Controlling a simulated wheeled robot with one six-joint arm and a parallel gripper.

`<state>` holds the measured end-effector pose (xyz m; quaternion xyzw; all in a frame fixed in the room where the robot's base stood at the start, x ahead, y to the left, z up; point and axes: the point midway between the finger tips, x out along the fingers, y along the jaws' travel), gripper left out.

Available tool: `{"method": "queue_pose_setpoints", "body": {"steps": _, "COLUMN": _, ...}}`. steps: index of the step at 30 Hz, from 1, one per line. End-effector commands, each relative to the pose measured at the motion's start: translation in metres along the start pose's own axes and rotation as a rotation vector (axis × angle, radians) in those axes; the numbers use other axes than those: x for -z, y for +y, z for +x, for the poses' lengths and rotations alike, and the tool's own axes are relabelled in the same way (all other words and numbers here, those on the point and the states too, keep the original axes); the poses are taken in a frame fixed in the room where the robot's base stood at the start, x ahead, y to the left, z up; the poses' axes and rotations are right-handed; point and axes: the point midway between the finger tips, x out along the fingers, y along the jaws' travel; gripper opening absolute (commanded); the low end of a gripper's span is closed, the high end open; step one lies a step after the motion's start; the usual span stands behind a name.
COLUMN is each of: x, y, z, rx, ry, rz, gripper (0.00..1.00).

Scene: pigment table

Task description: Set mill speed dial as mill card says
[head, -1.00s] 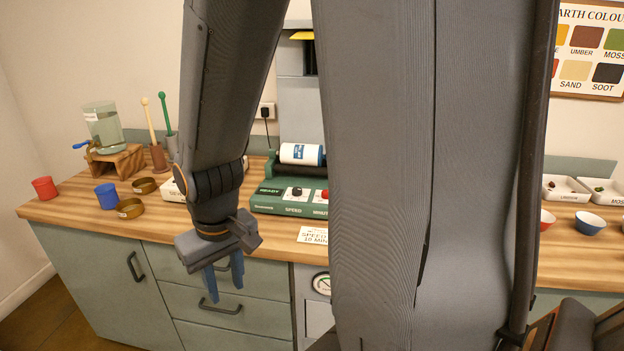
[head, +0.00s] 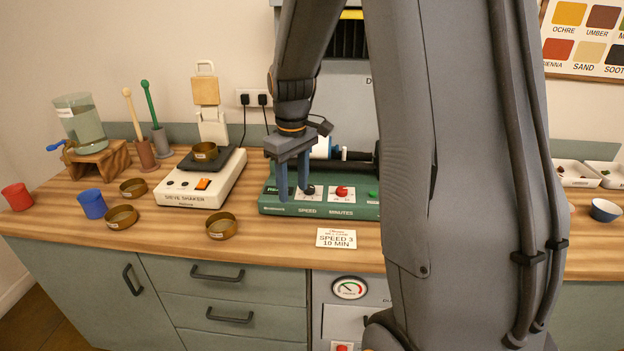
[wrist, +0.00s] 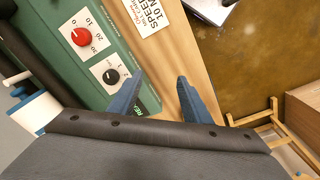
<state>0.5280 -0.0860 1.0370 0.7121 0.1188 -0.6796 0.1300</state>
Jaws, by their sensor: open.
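The mill (head: 270,207) is a green unit on the counter, with a black speed dial (head: 308,190) left of a red minutes dial (head: 342,191). The mill card (head: 336,238) lies on the wood in front of it and reads SPEED 3, 10 MIN. My gripper (head: 293,190) is open and empty, fingers down by the mill's left front. In the wrist view the speed dial (wrist: 111,76) lies just left of the left finger, outside the gap between the fingertips (wrist: 160,78). The speed dial's exact setting is too small to read. My arm hides part of the jar.
A white sieve shaker (head: 190,198) stands left of the mill, with several brass sieves around it. Blue (head: 92,204) and red (head: 17,197) cups stand farther left. The counter strip in front of the mill is mostly free.

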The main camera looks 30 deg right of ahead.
Motion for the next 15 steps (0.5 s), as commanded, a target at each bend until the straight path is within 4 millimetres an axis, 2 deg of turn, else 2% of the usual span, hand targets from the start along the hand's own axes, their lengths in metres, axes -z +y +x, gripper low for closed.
{"method": "queue_pose_setpoints", "body": {"steps": 1, "x": 0.011, "y": 0.023, "z": -0.003, "rx": 0.004, "ry": -0.009, "rz": -0.034, "gripper": 0.44}}
{"method": "queue_pose_setpoints", "body": {"steps": 6, "x": 0.033, "y": 0.078, "z": -0.01, "rx": 0.019, "ry": -0.031, "rz": -0.16, "gripper": 0.44}}
{"method": "queue_pose_setpoints", "body": {"steps": 10, "x": 0.04, "y": 0.1, "z": -0.013, "rx": 0.026, "ry": -0.038, "rz": -0.212, "gripper": 0.44}}
{"method": "queue_pose_setpoints", "body": {"steps": 15, "x": 0.04, "y": 0.107, "z": -0.006, "rx": 0.031, "ry": -0.042, "rz": -0.231, "gripper": 0.44}}
